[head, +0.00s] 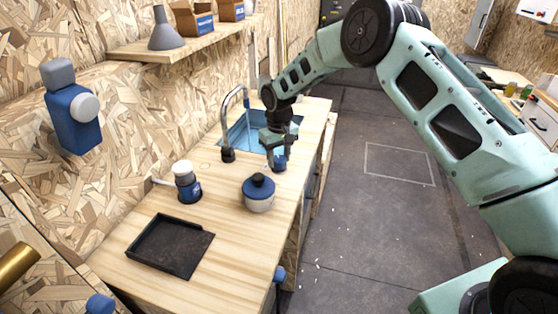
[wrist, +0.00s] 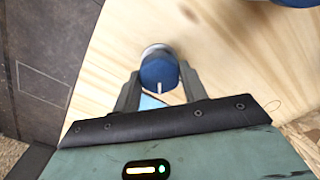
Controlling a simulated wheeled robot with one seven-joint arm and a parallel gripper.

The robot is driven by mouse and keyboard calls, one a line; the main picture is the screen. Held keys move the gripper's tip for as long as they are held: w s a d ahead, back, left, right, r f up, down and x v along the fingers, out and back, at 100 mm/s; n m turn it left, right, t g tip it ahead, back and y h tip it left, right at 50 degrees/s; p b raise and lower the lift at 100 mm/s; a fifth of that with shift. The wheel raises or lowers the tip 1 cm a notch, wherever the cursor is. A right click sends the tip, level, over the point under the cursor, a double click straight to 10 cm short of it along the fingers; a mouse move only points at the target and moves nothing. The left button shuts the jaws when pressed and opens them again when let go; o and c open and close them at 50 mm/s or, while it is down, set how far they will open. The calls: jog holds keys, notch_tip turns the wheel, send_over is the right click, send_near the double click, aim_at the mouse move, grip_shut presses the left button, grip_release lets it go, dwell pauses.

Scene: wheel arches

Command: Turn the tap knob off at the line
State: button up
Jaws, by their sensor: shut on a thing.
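The tap knob (wrist: 158,68) is round and blue, with a short white mark on its rim pointing toward the bottom of the wrist view. My gripper (wrist: 160,80) is shut on it, one finger on each side. In the head view the blue knob (head: 279,164) shows below my gripper (head: 276,152), at the worktop by the sink. The curved grey tap spout (head: 226,108) stands behind, left of my gripper. A line to turn the knob to cannot be made out in either view.
The blue sink (head: 239,135) lies partly behind my gripper. Open floor (head: 372,215) lies to the right.

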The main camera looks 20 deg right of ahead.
aim_at(279, 158)
jog(key=shift+n, duration=0.6)
jog(key=o, duration=1)
jog(key=shift+c, duration=0.2)
jog(key=shift+r+b, duration=0.1)
jog(key=shift+b, duration=0.2)
notch_tip(279, 158, up, 17)
jog(key=b, duration=0.3)
jog(key=shift+r, duration=0.15)
